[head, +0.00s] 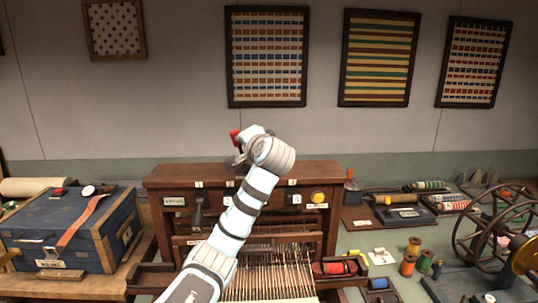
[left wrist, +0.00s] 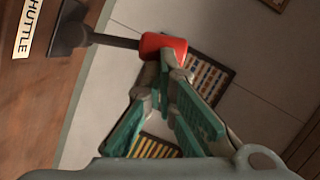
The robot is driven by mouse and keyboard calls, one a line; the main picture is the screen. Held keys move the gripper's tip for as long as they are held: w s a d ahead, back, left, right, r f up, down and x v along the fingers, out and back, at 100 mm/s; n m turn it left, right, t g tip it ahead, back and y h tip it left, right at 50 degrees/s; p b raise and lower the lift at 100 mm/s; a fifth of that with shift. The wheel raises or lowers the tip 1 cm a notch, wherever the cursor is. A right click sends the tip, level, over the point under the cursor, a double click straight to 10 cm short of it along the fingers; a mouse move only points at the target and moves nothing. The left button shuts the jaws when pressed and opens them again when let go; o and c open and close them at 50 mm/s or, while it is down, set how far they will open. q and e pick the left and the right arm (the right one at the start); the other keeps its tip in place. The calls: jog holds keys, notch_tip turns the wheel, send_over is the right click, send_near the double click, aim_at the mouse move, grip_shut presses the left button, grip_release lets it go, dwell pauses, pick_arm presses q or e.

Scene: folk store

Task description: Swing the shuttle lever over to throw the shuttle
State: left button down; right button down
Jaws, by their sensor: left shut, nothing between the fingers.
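The shuttle lever has a dark shaft (left wrist: 115,40) and a red knob (left wrist: 163,45). Its pivot sits beside a "SHUTTLE" label (left wrist: 30,28) on the wooden loom. In the head view the red knob (head: 235,136) shows above the loom's top (head: 320,171), just left of my left wrist. My left gripper (left wrist: 172,73) is shut and empty, its fingertips right at the knob; I cannot tell whether they press on it. In the head view my left arm hides most of the gripper and the lever's lower part. My right gripper is not in view.
A blue chest (head: 70,232) stands at the left. Thread spools (head: 408,264) and a spinning wheel (head: 492,225) stand at the right. A yellow button (head: 318,197) and a dark handle (head: 198,212) are on the loom front.

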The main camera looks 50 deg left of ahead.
pick_arm(q)
jog(key=shift+s+a+n, duration=0.2)
jog(key=shift+s+n, duration=0.1)
jog(key=shift+n, duration=0.1)
dwell(0.8)
dwell(0.4)
